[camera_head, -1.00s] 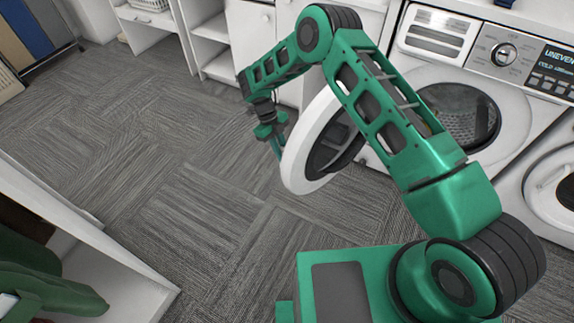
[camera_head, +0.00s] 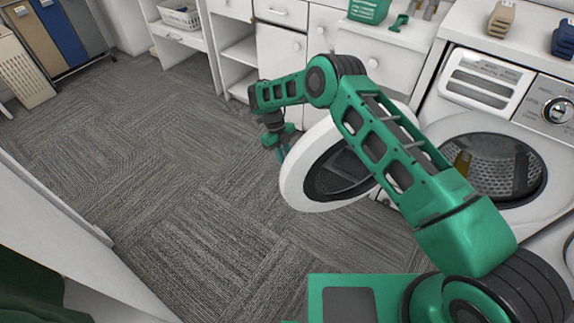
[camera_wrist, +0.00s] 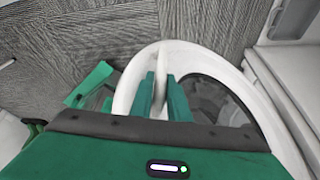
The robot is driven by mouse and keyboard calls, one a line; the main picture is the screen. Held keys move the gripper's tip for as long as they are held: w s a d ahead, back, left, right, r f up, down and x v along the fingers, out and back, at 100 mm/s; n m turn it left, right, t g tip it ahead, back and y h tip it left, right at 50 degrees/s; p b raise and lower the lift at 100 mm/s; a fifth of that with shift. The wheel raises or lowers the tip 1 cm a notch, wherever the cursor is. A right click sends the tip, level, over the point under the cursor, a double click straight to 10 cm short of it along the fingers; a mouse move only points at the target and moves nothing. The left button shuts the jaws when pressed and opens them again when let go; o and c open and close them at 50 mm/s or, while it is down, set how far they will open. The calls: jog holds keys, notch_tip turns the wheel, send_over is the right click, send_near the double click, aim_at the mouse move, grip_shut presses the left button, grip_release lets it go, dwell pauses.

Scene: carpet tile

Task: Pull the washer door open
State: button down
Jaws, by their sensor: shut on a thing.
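The white washer (camera_head: 488,82) stands at the right of the head view, with its round drum opening uncovered. Its round door, a white ring (camera_head: 293,188) with a dark window, stands swung well out from the front, left of the opening. The door (camera_wrist: 126,92) fills the middle of the wrist view. My gripper (camera_head: 281,152) is at the door's outer left edge. In the wrist view, the two green fingers of my gripper (camera_wrist: 161,98) are closed on either side of a white part of the rim. My arm hides part of the door and its hinge side.
White cabinets (camera_head: 283,60) stand behind the door. A white shelf unit (camera_head: 75,228) is at the lower left, and hampers (camera_head: 60,35) are at the far left. The grey carpet (camera_head: 170,170) left of the door is clear.

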jog(key=shift+w+d, duration=0.15)
jog(key=shift+d, duration=0.05)
jog(key=c, duration=1.7)
grip_release()
jog(key=shift+c, duration=0.2)
jog(key=shift+a, duration=0.15)
jog(key=v, duration=1)
jog(key=shift+w+a+r, duration=0.15)
jog(key=shift+a+r, duration=0.1)
jog(key=shift+a, duration=0.05)
